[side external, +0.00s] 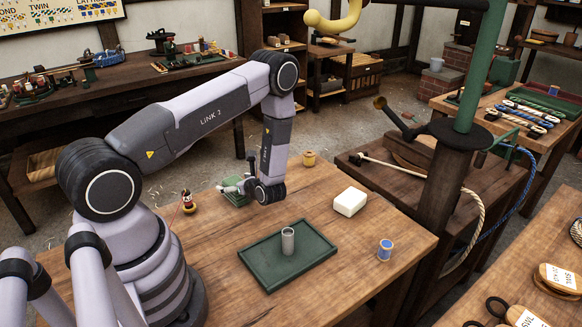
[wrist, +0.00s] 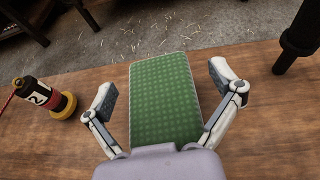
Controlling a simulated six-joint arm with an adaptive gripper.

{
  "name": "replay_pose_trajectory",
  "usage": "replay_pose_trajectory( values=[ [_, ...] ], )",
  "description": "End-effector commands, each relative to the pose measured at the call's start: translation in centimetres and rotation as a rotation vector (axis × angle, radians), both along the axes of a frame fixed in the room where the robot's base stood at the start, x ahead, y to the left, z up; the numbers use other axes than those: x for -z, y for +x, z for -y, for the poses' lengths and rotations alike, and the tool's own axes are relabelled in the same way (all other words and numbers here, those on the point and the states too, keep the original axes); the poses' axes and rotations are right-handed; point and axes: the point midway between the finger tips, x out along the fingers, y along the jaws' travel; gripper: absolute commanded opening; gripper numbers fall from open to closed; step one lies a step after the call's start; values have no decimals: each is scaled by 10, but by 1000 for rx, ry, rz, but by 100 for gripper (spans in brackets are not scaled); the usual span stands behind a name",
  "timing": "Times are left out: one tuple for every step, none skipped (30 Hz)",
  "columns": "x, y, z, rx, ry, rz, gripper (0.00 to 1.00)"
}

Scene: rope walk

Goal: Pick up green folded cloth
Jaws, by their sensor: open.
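The green folded cloth (wrist: 165,103) lies flat on the wooden table in the wrist view, with a pale dotted pattern and a light edge. In the side external view the cloth (side external: 238,198) is partly hidden by my gripper. My gripper (wrist: 166,88) is open, with one finger on either side of the cloth. Both fingers look apart from the cloth, with table showing between. In the side external view my gripper (side external: 232,187) is low over the cloth; I cannot tell its exact height.
A red and black bobbin (wrist: 42,97) with red thread stands left of the cloth. A green tray (side external: 288,262) holds a grey cylinder (side external: 288,241). A white block (side external: 350,202), a blue spool (side external: 385,250) and a yellowish spool (side external: 309,158) are on the table (side external: 215,262).

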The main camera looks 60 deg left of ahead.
Motion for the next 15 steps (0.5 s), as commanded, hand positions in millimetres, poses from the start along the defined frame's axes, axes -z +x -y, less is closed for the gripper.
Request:
replay_pose_trajectory(
  values=[
    [2,-1,-4,-2,0,-1,91],
    [3,-1,-6,-1,0,-1,91],
    [3,-1,-7,-1,0,-1,91],
    [3,-1,-7,0,0,-1,91],
    [3,-1,-7,0,0,-1,91],
    [3,-1,-7,0,0,-1,91],
    [3,-1,-7,0,0,-1,91],
    [3,-1,-7,0,0,-1,91],
    [3,-1,-7,0,0,-1,91],
    [3,-1,-7,0,0,-1,87],
    [3,-1,-7,0,0,-1,83],
    [3,-1,-7,0,0,-1,78],
    [3,-1,-7,0,0,-1,74],
    [3,-1,-7,0,0,-1,70],
    [3,-1,-7,0,0,-1,65]
  ],
)
